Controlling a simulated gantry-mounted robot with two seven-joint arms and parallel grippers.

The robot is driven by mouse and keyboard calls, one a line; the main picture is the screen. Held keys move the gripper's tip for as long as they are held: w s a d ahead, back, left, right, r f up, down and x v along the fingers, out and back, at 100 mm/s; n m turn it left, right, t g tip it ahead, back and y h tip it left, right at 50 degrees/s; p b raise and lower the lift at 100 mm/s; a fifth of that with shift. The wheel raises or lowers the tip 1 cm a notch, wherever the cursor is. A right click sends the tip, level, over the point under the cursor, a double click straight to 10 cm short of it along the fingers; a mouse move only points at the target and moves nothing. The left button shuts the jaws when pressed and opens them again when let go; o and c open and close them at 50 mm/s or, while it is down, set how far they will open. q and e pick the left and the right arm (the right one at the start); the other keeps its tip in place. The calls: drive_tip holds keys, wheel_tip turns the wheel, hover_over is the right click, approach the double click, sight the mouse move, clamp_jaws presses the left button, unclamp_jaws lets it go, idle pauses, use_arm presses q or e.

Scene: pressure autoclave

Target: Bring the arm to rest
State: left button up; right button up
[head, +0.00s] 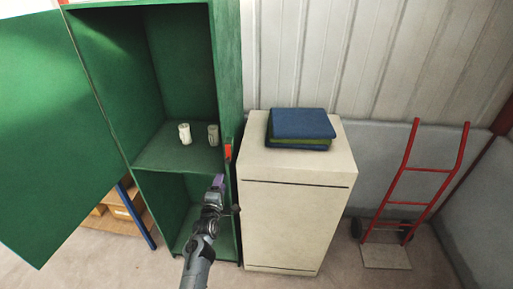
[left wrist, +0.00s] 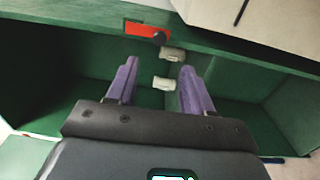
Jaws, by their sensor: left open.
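My left gripper (head: 218,182) is low in the middle of the head view, in front of the right edge of the open green cabinet (head: 228,60). In the left wrist view, its two purple fingers (left wrist: 159,66) stand apart with nothing gripped between them. Two small pale cylinders, one (head: 185,134) at left and one (head: 213,135) at right, stand on the cabinet's middle shelf. In the left wrist view, the two cylinders show beyond the fingers, one (left wrist: 172,54) above the other (left wrist: 164,84). My right gripper is not in view.
The green door (head: 40,120) hangs wide open at left. A red plate (head: 228,152) is on the cabinet's right edge. A cream cabinet (head: 293,225) stands right beside it, topped by folded blue and green cloths (head: 302,123). A red hand truck (head: 408,185) stands at far right.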

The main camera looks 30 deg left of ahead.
use_arm(q)
drive_tip(key=s+f+m+g+h+p, duration=0.2)
drive_tip(key=s+f+m+p, duration=0.35)
drive_tip(key=s, duration=0.75)
drive_tip(key=s+d+r+m+g+h+p, duration=0.1)
drive_tip(key=s+d+r+m+g+p, duration=0.1)
drive_tip(key=s+d+m, duration=0.4)
drive_tip(key=s+d+r+m+g+h+p, duration=0.2)
drive_tip(key=s+d+r+m+g, duration=0.3)
drive_tip(key=s, duration=0.8)
drive_tip(key=s+d+r+m+g+h+p, duration=0.1)
drive_tip(key=s+d+r+m+g+p, duration=0.1)
drive_tip(key=s+d+m, duration=0.5)
drive_tip(key=shift+s+d+r+m+g, duration=0.35)
drive_tip(key=shift+s+d+r+g, duration=0.5)
drive_tip(key=shift+s+d+g, duration=0.3)
